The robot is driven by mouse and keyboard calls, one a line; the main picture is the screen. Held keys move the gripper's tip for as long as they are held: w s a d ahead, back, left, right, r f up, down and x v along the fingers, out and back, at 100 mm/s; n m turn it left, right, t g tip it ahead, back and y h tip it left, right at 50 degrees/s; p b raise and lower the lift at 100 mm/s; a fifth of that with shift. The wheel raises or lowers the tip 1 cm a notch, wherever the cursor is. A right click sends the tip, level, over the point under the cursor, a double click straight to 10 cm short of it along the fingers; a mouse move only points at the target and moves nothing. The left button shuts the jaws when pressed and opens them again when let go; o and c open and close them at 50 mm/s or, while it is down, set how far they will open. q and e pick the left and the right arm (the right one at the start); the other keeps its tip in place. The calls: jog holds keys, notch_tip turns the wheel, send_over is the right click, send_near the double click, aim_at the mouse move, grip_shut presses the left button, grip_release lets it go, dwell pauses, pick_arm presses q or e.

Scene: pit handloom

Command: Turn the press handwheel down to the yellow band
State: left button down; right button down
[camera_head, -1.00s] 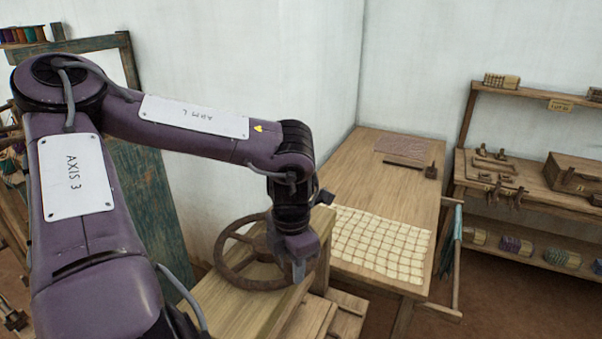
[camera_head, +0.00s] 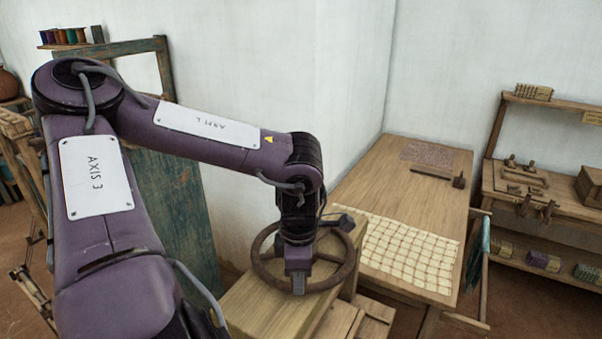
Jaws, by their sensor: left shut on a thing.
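The press handwheel (camera_head: 345,272) is a brown spoked ring lying flat above the wooden press (camera_head: 262,306), low in the middle of the head view. My left gripper (camera_head: 299,285) points down at the near part of the wheel's rim and is shut on it. The gripper and wrist hide the wheel's hub and part of its rim. No yellow band can be made out on the press. My right gripper is not in view.
A wooden table (camera_head: 425,205) with a cream gridded cloth (camera_head: 408,252) and a mallet-like tool (camera_head: 440,177) stands behind the wheel. Shelves (camera_head: 490,185) with small wooden tools are at the right. A green board (camera_head: 180,215) stands behind my left arm.

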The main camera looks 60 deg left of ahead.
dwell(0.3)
pick_arm(q)
jog(key=c, duration=1.1)
grip_release()
jog(key=shift+o, duration=0.2)
jog(key=shift+r, duration=0.15)
jog(key=shift+r, duration=0.3)
notch_tip(320, 180, up, 7)
jog(key=shift+b, duration=0.7)
